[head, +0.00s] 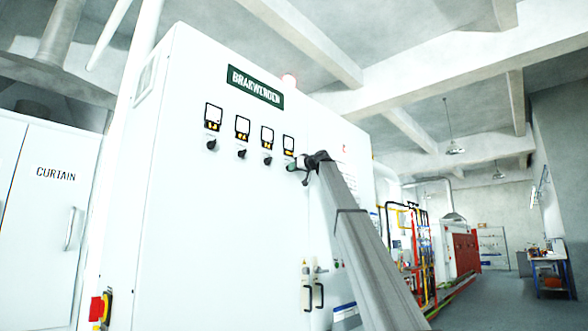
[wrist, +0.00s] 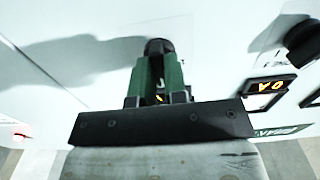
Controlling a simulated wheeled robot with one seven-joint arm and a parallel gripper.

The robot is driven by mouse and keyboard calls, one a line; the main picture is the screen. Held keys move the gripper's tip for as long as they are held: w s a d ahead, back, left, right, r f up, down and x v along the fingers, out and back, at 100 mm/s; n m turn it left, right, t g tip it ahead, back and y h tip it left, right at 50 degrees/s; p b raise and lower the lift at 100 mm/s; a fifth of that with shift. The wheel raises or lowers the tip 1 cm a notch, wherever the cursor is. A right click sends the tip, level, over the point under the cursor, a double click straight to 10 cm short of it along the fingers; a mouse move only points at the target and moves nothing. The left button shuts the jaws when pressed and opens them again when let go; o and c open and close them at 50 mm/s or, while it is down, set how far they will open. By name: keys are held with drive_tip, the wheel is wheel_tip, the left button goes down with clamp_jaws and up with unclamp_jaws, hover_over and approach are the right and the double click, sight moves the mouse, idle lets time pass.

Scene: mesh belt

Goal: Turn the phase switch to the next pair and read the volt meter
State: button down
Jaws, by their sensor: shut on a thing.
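A row of small meters with black rotary knobs under them is on the white cabinet (head: 222,220) in the head view. My gripper (head: 292,166) is at the right end of this row, just below the rightmost meter (head: 289,143). In the wrist view my gripper (wrist: 158,70) is shut on a black switch knob (wrist: 159,46), with a green-padded finger on each side. The knob's pointer and its markings are hidden. A neighbouring knob (wrist: 302,40) and a meter with an orange display (wrist: 270,87) show at the right. The meter readings are too small or cut off to read fully.
A CURTAIN cabinet (head: 40,220) stands left. Open floor (head: 490,305) lies to the right.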

idle(0.3)
drive_tip(key=c, duration=1.2)
unclamp_jaws()
drive_tip(key=shift+o, duration=0.2)
drive_tip(key=v, duration=1)
drive_tip(key=shift+s+d, duration=0.3)
